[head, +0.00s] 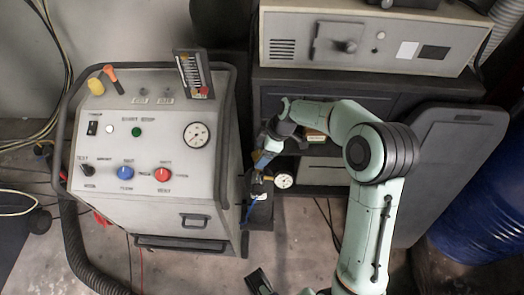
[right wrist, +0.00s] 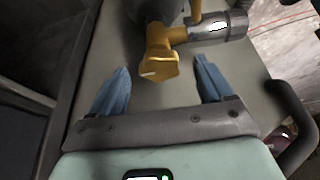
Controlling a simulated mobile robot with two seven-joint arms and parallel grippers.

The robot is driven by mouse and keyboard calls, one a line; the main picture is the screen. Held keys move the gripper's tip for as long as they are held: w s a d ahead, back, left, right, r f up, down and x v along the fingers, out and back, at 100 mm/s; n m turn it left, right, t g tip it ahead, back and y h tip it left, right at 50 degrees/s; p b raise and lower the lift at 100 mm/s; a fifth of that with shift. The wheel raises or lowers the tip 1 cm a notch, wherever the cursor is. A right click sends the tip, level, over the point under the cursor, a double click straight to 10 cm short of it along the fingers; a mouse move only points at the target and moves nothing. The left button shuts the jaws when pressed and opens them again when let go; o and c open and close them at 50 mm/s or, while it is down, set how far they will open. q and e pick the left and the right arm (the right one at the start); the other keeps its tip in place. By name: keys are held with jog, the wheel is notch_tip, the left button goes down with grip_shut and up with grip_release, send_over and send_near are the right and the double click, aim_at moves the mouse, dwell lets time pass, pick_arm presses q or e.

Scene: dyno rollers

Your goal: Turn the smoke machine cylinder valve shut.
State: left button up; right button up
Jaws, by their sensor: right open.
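The brass valve (right wrist: 160,58) of the smoke machine cylinder shows in the right wrist view, with a yellow faceted knob. My right gripper (right wrist: 162,68) is open, with one blue finger on each side of the knob and a gap on both sides. In the head view my right gripper (head: 262,160) points down at the valve from above, and its fingers partly hide it. The dark cylinder (head: 259,214) stands upright beside the grey console. A dark part at the bottom edge of the head view may be my left gripper; its fingers cannot be made out.
The grey console (head: 150,150) with knobs and a dial stands left of the cylinder. A round gauge (head: 284,181) sits right of the valve. A dark cabinet (head: 375,92) is behind, and a blue drum (head: 485,215) is at the far right. Cables lie on the floor.

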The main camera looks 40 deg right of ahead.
jog(key=p+v, duration=0.1)
jog(key=v, duration=1.2)
jog(key=shift+p, duration=0.3)
